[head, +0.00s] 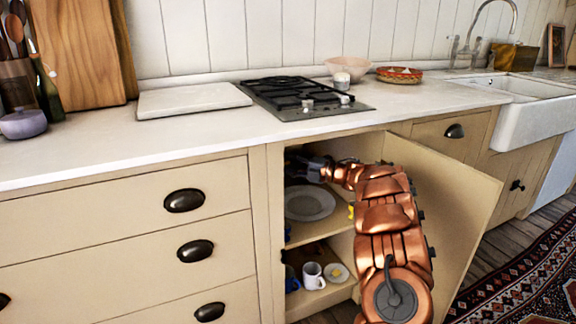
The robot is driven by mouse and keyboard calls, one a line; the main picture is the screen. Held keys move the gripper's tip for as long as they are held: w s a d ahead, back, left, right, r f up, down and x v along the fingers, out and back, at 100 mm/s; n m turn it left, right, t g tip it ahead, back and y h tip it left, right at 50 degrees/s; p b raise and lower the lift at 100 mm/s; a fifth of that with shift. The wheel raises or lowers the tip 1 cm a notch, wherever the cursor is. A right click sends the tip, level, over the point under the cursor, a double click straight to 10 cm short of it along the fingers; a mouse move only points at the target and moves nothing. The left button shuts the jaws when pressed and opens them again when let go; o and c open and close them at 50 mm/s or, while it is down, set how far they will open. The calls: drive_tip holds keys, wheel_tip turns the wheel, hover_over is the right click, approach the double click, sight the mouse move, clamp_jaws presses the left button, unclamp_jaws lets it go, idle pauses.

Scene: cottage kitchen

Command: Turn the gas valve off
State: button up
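My gripper (316,169) reaches into the open cabinet (262,230) under the gas hob (304,97). It is at the upper left of the opening, above a white plate (309,205). Its fingers are small and dark here, so I cannot tell whether they are open or shut. I cannot make out the gas valve for certain. A small yellow piece (351,211) shows beside my arm, right of the plate, but I cannot tell what it is. My arm hides much of the right side of the cabinet.
The cabinet door (455,205) stands open to the right of my arm. A shelf divides the cabinet, with a white mug (313,276) and a small dish (336,273) lower down. Closed drawers (120,220) are on the left. A patterned rug (530,270) lies at right.

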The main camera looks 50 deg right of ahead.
drive_tip(key=v, duration=0.7)
drive_tip(key=shift+s, duration=0.25)
drive_tip(key=shift+w+d, duration=0.1)
drive_tip(key=shift+d, duration=0.05)
idle(0.5)
